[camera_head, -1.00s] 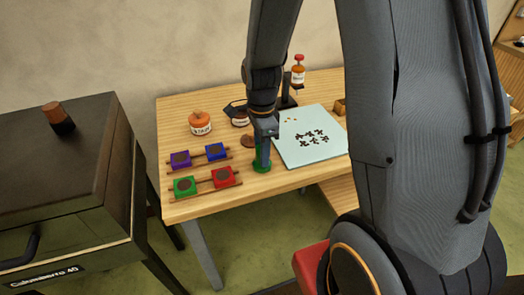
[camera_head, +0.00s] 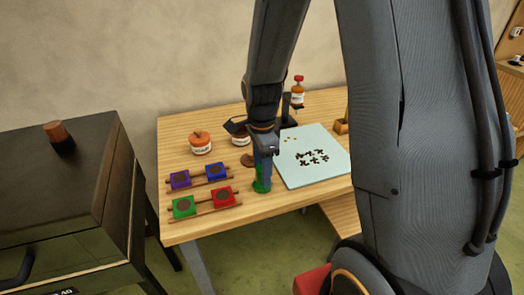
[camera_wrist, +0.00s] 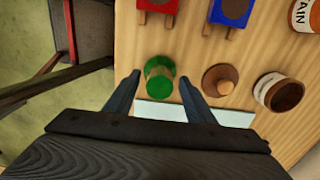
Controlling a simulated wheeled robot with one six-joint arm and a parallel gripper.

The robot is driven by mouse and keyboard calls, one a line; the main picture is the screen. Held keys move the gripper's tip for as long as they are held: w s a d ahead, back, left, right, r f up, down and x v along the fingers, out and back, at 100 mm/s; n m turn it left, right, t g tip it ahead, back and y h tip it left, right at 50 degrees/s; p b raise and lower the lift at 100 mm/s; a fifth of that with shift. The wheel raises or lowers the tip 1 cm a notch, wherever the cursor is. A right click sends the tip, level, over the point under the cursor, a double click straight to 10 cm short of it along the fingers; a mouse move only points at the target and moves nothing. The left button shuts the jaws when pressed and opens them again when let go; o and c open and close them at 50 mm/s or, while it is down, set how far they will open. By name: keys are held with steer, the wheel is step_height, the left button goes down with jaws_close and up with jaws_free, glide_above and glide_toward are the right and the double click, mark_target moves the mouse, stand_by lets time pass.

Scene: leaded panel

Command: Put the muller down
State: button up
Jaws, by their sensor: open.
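A green, round, upright piece, which I take to be the muller (camera_head: 261,187), stands on the wooden table near its front edge. In the wrist view the green muller (camera_wrist: 158,76) lies between the two fingertips. My gripper (camera_head: 264,170) points down at it, and its fingers partly hide it in the head view. The wrist view shows my gripper (camera_wrist: 160,82) open, with one finger on each side of the muller and a gap visible at the sides.
A brown knobbed disc (camera_wrist: 220,80) and an open jar (camera_wrist: 277,92) stand close right in the wrist view. Coloured blocks on wooden rails, red (camera_head: 222,196) and blue (camera_head: 217,171) among them, are to the left. A pale sheet (camera_head: 325,168) with dark pieces lies right.

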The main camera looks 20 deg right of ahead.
step_height(320, 180, up, 10)
steer(key=shift+r+b, duration=0.25)
steer(key=shift+b, duration=0.8)
steer(key=shift+s+f+n, duration=0.2)
steer(key=shift+s+n, duration=0.25)
steer(key=shift+n, duration=0.45)
steer(key=s+f+n, duration=0.2)
steer(key=s+n, duration=0.2)
steer(key=n, duration=0.4)
steer(key=s+f+n+t, duration=0.1)
steer(key=s+n, duration=0.3)
steer(key=n, duration=0.4)
steer(key=shift+s+f, duration=0.2)
steer(key=shift+f, duration=0.7)
steer(key=shift+o, duration=0.4)
